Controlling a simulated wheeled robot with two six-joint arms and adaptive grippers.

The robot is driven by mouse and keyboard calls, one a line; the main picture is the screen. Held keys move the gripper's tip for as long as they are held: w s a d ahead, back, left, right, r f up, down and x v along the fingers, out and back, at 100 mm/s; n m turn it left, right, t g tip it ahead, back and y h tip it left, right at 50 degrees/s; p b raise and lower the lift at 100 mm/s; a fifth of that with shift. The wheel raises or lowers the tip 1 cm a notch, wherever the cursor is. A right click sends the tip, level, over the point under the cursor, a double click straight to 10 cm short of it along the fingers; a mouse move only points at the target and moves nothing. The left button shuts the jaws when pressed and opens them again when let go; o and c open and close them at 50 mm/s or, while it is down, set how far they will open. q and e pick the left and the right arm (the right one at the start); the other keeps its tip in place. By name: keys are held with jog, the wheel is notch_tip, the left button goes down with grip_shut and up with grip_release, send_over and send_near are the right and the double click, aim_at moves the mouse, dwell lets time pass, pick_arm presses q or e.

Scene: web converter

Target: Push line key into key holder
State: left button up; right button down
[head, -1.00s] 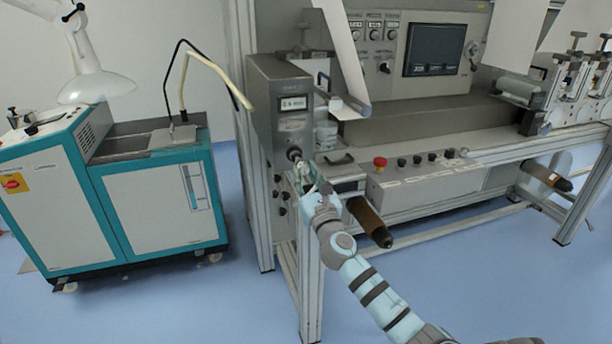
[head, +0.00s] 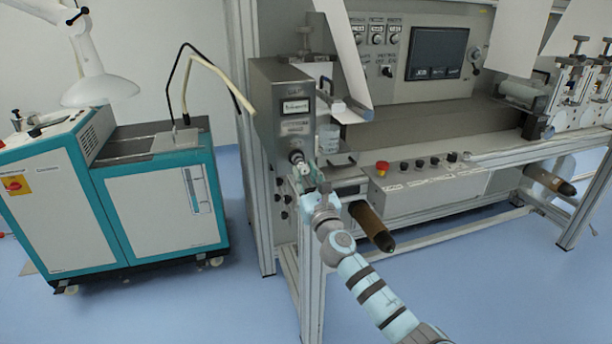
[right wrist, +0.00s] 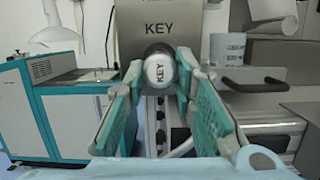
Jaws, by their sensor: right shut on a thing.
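My right gripper (head: 303,171) is at the front of this box in the head view. In the right wrist view its teal fingers (right wrist: 158,88) stand on both sides of the key, closed on it. The key points at the box and is lined up with the ring. How deep it sits is hidden. My left gripper is not in view.
The grey box (head: 270,100) has a small display (head: 296,108) on its front. A red button (head: 382,168) and a brown roller (head: 372,227) are to the right of my right arm. A teal and white cabinet (head: 160,205) stands at left, with clear floor between.

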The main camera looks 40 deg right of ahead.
jog(key=c, duration=1.2)
grip_release()
jog(key=shift+c, duration=0.2)
jog(key=shift+s, duration=0.15)
jog(key=v, duration=1.1)
jog(key=shift+s, duration=0.35)
jog(key=shift+a+f, duration=0.1)
